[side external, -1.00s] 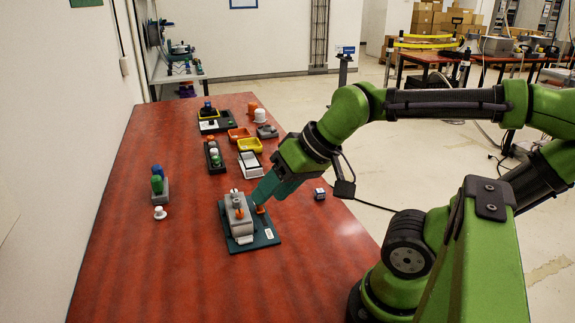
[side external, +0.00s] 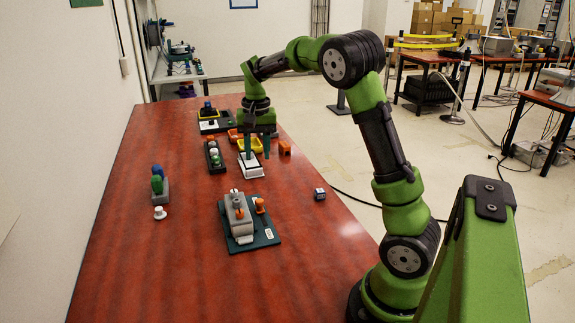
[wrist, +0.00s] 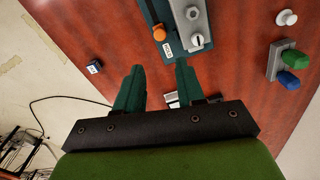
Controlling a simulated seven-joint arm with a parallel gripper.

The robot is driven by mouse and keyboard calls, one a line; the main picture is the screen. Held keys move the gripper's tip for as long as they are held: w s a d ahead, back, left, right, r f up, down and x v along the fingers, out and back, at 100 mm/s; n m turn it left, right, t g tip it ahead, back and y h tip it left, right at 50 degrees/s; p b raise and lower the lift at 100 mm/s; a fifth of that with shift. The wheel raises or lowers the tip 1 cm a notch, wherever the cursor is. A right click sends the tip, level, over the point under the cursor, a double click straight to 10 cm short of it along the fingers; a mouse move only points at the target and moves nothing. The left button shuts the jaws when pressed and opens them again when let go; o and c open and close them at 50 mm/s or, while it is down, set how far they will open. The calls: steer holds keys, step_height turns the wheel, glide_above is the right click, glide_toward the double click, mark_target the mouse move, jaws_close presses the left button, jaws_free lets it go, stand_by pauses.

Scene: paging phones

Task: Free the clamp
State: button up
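A grey clamp-like block (side external: 236,222) sits on a dark teal base plate (side external: 266,237) at the front of the red table. An orange knob (side external: 260,205) stands at its right side. The wrist view also shows the block (wrist: 194,22) and the orange knob (wrist: 159,32). My gripper (side external: 258,153) is well behind it, fingers pointing down above a white-topped tray (side external: 250,166). In the wrist view its two teal fingers (wrist: 158,72) are apart with nothing held between them. Whether the clamp is tight or loose cannot be told.
Behind stand a dark holder with small pegs (side external: 215,158), a yellow tray (side external: 257,144) and an orange block (side external: 285,148). A small dark cube (side external: 320,193) lies right. A grey stand with blue and green pegs (side external: 160,187) and a white knob (side external: 160,212) are left. The table front is clear.

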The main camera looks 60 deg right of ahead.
mark_target(260, 201)
steer(key=shift+m, duration=0.4)
steer(key=f, duration=1.5)
steer(key=shift+w+d+f, duration=0.1)
steer(key=shift+w+d, duration=0.15)
jaws_close()
